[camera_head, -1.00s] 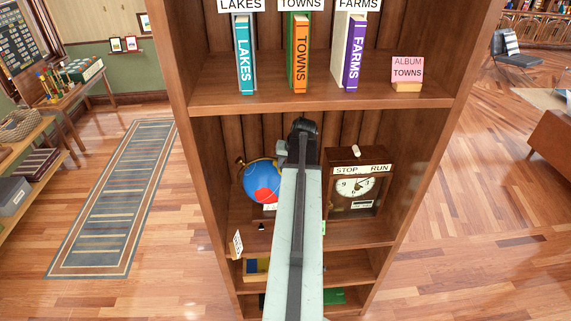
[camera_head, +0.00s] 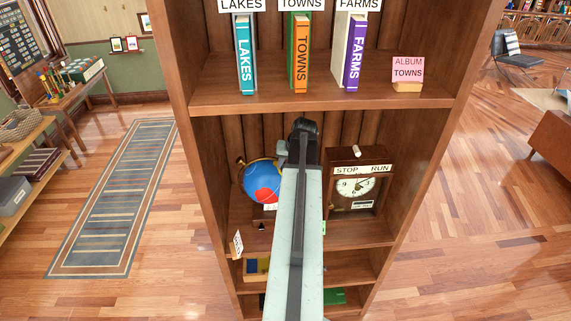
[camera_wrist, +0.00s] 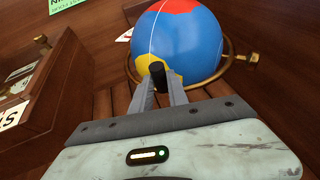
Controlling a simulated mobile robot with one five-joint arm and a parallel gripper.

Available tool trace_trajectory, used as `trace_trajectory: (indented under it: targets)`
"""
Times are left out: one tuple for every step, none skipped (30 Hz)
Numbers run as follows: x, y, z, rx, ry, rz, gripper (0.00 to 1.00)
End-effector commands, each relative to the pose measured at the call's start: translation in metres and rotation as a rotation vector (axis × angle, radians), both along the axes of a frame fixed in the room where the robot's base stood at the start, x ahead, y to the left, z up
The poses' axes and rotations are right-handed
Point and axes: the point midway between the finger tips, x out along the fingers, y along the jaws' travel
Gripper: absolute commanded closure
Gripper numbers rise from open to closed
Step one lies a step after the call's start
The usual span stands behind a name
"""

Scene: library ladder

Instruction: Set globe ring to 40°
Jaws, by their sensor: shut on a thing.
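The globe (camera_head: 262,184), blue with red and yellow patches, stands on the middle shelf, left of my arm in the head view. It also fills the top of the wrist view (camera_wrist: 178,40). A brass ring (camera_wrist: 228,52) with a brass knob at its side curves around it. My gripper (camera_wrist: 161,88) is in front of the globe, its two fingers shut on a short dark peg (camera_wrist: 158,74) at the globe's near side. My arm hides part of the globe in the head view. I cannot read an angle scale.
A wooden clock box (camera_head: 357,184) labelled STOP and RUN stands close by on the right. Bookcase side walls (camera_head: 205,180) and the shelf above (camera_head: 320,97) bound the space. A small white card (camera_head: 237,244) is at the shelf's left front.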

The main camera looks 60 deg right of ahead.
Motion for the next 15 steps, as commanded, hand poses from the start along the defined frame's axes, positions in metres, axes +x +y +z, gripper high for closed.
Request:
trace_trajectory:
  targets:
    - [-0.0012, -0.0023, -0.0023, 0.005, -0.011, -0.002, 1.00]
    - [-0.0022, -0.0033, -0.0038, 0.011, -0.020, -0.003, 1.00]
    - [-0.0034, -0.0040, -0.0043, 0.018, -0.029, -0.003, 1.00]
    - [-0.0033, -0.0037, -0.0032, 0.019, -0.031, -0.003, 1.00]
    - [-0.0031, -0.0034, -0.0024, 0.019, -0.030, -0.002, 1.00]
    - [-0.0031, -0.0033, -0.0022, 0.018, -0.029, -0.002, 1.00]
    - [-0.0032, -0.0034, -0.0023, 0.018, -0.029, -0.002, 1.00]
    - [-0.0033, -0.0034, -0.0022, 0.018, -0.029, -0.002, 1.00]
    - [-0.0035, -0.0034, -0.0023, 0.018, -0.029, -0.002, 1.00]
    - [-0.0035, -0.0035, -0.0023, 0.018, -0.028, -0.002, 0.72]
    - [-0.0036, -0.0034, -0.0023, 0.018, -0.028, -0.002, 0.64]
    - [-0.0037, -0.0034, -0.0023, 0.018, -0.028, -0.002, 0.59]
    - [-0.0037, -0.0034, -0.0023, 0.018, -0.028, -0.002, 0.59]
    - [-0.0037, -0.0033, -0.0024, 0.018, -0.028, -0.002, 0.59]
    - [-0.0039, -0.0033, -0.0023, 0.018, -0.028, -0.002, 0.59]
